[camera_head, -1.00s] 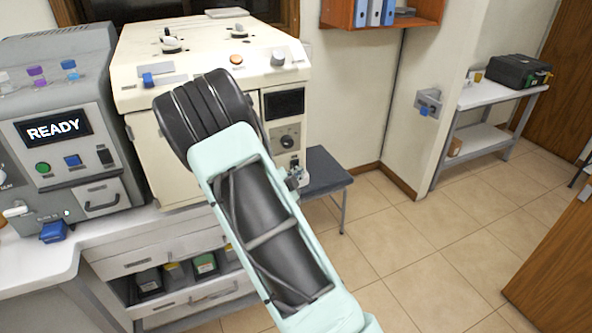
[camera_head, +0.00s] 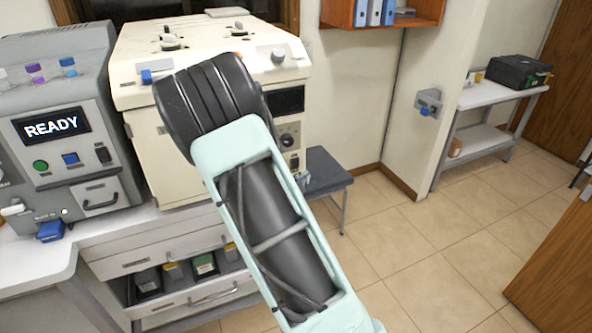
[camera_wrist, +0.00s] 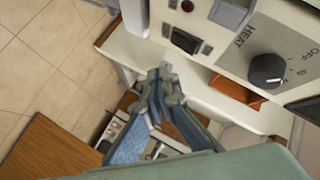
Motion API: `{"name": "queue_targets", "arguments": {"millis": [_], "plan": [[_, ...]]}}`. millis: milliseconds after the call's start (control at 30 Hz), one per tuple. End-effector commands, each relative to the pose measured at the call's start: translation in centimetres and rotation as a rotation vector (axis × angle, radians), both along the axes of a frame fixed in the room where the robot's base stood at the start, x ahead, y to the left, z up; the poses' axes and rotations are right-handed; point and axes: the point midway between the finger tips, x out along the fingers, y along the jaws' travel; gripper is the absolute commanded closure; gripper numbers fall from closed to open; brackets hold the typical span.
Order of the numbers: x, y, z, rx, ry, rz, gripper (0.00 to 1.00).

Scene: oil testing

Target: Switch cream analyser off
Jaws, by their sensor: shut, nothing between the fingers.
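The cream analyser (camera_head: 210,60) stands on the bench, left of centre in the head view, partly hidden by my arm. Its dark display (camera_head: 290,100) and a dial (camera_head: 288,141) show at its right front. In the wrist view, its panel carries a black knob (camera_wrist: 267,70) beside "HEAT" and "OFF" lettering. A black rocker-like switch (camera_wrist: 186,41) with a small red spot beside it also shows there. My gripper (camera_wrist: 160,73) is shut and empty, its tips apart from the switch in the picture. In the head view my arm mostly hides it.
A grey analyser (camera_head: 65,130) reading "READY" stands left of the cream one. Below the bench is an open drawer (camera_head: 205,295) with several small boxes. A dark stool (camera_head: 325,170) stands to the right. The tiled floor (camera_head: 420,255) further right is clear.

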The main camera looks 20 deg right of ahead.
Motion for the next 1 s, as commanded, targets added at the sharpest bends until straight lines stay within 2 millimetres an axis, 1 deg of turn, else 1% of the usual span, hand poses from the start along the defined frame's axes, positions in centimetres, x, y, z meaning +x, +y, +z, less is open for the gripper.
{"name": "queue_targets", "arguments": {"millis": [133, 300, 800, 867, 933, 967, 1000], "plan": [[-1.5, 0.0, 0.1, 0.001, -0.001, 0.000, 1.00], [-2.6, -0.1, 0.3, 0.001, 0.000, 0.000, 1.00], [-2.7, -0.1, 0.5, 0.003, -0.004, -0.001, 1.00], [-2.3, -0.2, 1.1, 0.016, -0.026, -0.009, 1.00], [-1.3, -0.6, 2.9, 0.058, -0.084, -0.029, 1.00], [-0.6, -0.9, 4.1, 0.086, -0.123, -0.042, 1.00], [0.3, -1.3, 6.0, 0.132, -0.185, -0.062, 1.00]]}}
